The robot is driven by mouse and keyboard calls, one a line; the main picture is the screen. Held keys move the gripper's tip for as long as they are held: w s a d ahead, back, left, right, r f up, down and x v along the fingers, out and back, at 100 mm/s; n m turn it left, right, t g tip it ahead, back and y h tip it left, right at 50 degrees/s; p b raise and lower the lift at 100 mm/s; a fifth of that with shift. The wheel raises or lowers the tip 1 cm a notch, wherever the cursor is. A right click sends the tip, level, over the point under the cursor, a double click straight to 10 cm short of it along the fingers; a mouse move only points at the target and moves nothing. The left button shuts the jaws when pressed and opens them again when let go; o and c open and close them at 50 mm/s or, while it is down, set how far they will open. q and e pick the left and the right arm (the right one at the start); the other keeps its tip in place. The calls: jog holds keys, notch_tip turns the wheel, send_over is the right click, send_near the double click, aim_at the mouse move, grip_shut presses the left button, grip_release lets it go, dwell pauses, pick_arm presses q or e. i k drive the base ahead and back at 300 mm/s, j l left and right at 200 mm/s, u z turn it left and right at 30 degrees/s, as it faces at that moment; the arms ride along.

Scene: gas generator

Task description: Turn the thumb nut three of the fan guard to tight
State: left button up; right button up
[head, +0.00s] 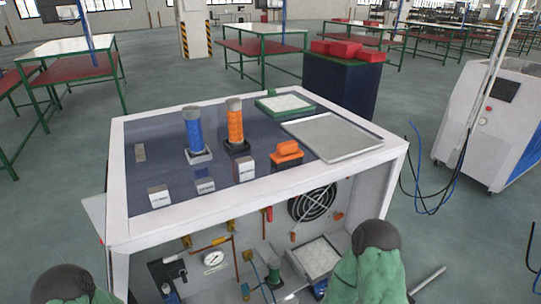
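The round black fan guard (312,203) is on the inner back wall of the white generator cabinet (165,228), right of its middle, seen below the top's front edge. Its thumb nuts are too small to tell apart, so I cannot pick out thumb nut three or see how tight it is. Green and dark parts of my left arm (65,284) and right arm (372,265) rise from the bottom edge, in front of the cabinet. Neither gripper's fingertips can be made out, and nothing of mine is seen touching the fan guard.
Inside the cabinet are a pressure gauge (213,259), copper pipes and a white tray (318,256). Blue and orange cylinders, small blocks and a grey tray (332,137) are on the top. A wheeled white machine (487,125) with hanging cables stands at the right.

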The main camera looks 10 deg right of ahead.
aim_at(337, 218)
jog(key=l+z, duration=0.15)
jog(key=l, duration=0.35)
jog(key=i+l+z, duration=0.15)
jog(key=l, duration=0.3)
jog(key=i+l+z, duration=0.15)
jog(key=l, duration=0.35)
jog(key=k, duration=0.05)
